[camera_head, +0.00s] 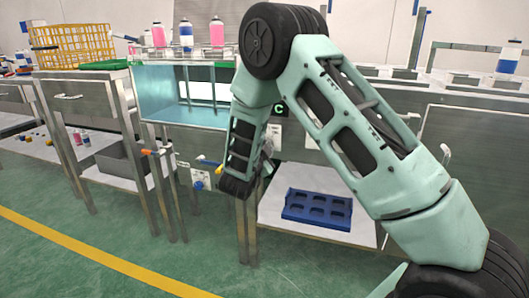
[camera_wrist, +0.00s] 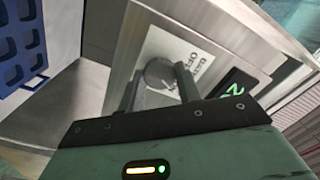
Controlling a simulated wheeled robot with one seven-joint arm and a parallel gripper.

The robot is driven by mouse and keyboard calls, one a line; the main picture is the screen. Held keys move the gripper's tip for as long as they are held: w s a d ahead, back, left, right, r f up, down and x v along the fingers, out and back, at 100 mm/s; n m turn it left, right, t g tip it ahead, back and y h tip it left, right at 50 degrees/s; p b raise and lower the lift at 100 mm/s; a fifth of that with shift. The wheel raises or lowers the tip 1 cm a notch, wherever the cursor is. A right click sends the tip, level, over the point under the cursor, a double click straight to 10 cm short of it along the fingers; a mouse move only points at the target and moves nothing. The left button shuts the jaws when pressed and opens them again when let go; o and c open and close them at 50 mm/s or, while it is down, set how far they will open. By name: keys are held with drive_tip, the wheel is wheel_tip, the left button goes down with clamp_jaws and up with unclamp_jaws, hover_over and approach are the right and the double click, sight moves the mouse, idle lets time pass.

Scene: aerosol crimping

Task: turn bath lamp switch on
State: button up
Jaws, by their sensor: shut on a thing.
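The bath lamp switch is a round grey knob (camera_wrist: 159,72) on a white label plate (camera_wrist: 190,45) in the wrist view. The plate's print is tilted; "OFF" can be read. My gripper (camera_wrist: 161,88) has its two dark fingers on either side of the knob, shut on it. The knob's lower part is hidden, and I cannot tell which way its pointer stands. In the head view my arm's dark wrist is low in front of the bench, and the knob and fingertips cannot be made out there. The bath (camera_head: 160,97) is a glass-fronted tank with a blue interior.
A green-lit display (camera_wrist: 233,92) is right of the label in the wrist view. A blue tray with holes (camera_head: 318,208) lies on the lower shelf. Pink and blue-white cans (camera_head: 217,33) stand on the tank. A yellow basket (camera_head: 72,45) is at left. Green floor is clear in front.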

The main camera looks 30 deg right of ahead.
drive_tip(key=shift+m, duration=0.5)
drive_tip(key=shift+f, duration=0.1)
drive_tip(key=o, duration=1)
drive_tip(key=shift+c, duration=0.2)
drive_tip(key=p+v, duration=0.2)
drive_tip(key=v, duration=1.5)
drive_tip(key=shift+s+a+p, duration=0.2)
drive_tip(key=shift+p, duration=0.2)
